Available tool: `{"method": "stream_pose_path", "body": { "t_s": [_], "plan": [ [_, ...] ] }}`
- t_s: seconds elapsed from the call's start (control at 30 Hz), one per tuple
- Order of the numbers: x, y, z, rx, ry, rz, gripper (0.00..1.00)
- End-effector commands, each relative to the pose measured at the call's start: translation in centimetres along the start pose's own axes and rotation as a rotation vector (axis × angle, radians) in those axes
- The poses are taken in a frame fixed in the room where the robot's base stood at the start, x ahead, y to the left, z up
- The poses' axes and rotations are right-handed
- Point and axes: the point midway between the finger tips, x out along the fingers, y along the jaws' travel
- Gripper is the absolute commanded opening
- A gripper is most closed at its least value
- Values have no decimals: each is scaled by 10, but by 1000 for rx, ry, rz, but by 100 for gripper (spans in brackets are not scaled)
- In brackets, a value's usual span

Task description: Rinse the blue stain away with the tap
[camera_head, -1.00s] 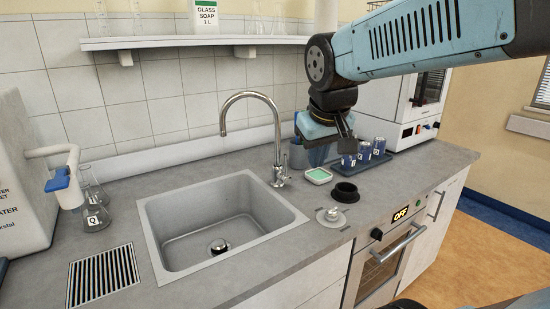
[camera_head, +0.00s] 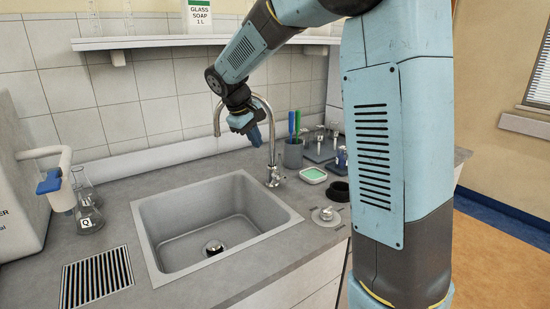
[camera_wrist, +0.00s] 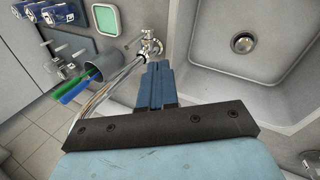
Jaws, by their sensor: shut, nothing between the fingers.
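The chrome tap (camera_head: 272,150) stands behind the right rear of the grey sink (camera_head: 180,245), its curved spout arching left over the basin. In the wrist view, the tap base (camera_wrist: 150,44) lies just beyond my fingertips, and the sink (camera_wrist: 230,85) is to the right. My gripper (camera_head: 256,137) is shut and empty, beside the tap's upright pipe; I cannot tell whether they touch. Its closed blue fingers (camera_wrist: 157,68) point toward the tap base in the wrist view. I make out no blue stain in the visible basin, and no running water shows.
A pen cup (camera_head: 293,155), green dish (camera_head: 313,174) and black ring (camera_head: 340,190) stand right of the tap. A flask (camera_head: 87,212) and floor-like grate (camera_head: 97,276) are left of the sink. A shelf (camera_head: 170,43) runs above. My arm hides the right side.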

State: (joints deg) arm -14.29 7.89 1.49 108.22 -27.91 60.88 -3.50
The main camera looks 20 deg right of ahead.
Motion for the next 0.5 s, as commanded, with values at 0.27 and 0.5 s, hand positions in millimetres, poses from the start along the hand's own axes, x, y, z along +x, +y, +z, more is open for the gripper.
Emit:
{"method": "stream_pose_path", "body": {
  "t_s": [0.27, 0.5],
  "plan": [
    [16, -1, -9, -18, -11, 9, 0],
    [55, 0, -8, -18, -11, 8, 0]
  ]
}}
